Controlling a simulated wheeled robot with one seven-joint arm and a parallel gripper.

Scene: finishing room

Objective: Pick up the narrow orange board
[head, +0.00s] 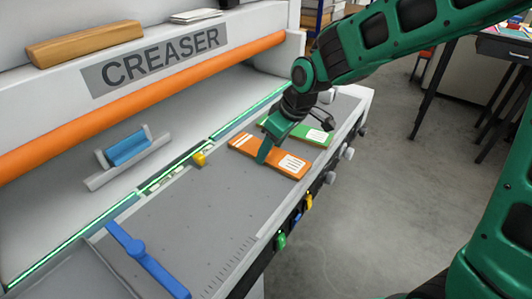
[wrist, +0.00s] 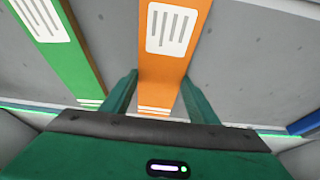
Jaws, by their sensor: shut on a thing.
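The narrow orange board (head: 245,143) lies across the grey bed of the creaser, with a white label near one end and pale stripes near the other. It also shows in the wrist view (wrist: 174,70), running up between the two green fingers. My gripper (head: 266,150) comes down on the board from above and is shut on its sides; it also shows in the wrist view (wrist: 158,85). I cannot tell whether the board touches the bed or is slightly raised. The fingers hide part of its edges.
A green board (head: 318,137) with a white label lies just beyond the orange one, and left of it in the wrist view (wrist: 62,45). A blue lever (head: 140,258) and a yellow block (head: 199,158) are on the machine. The near bed (head: 195,220) is clear.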

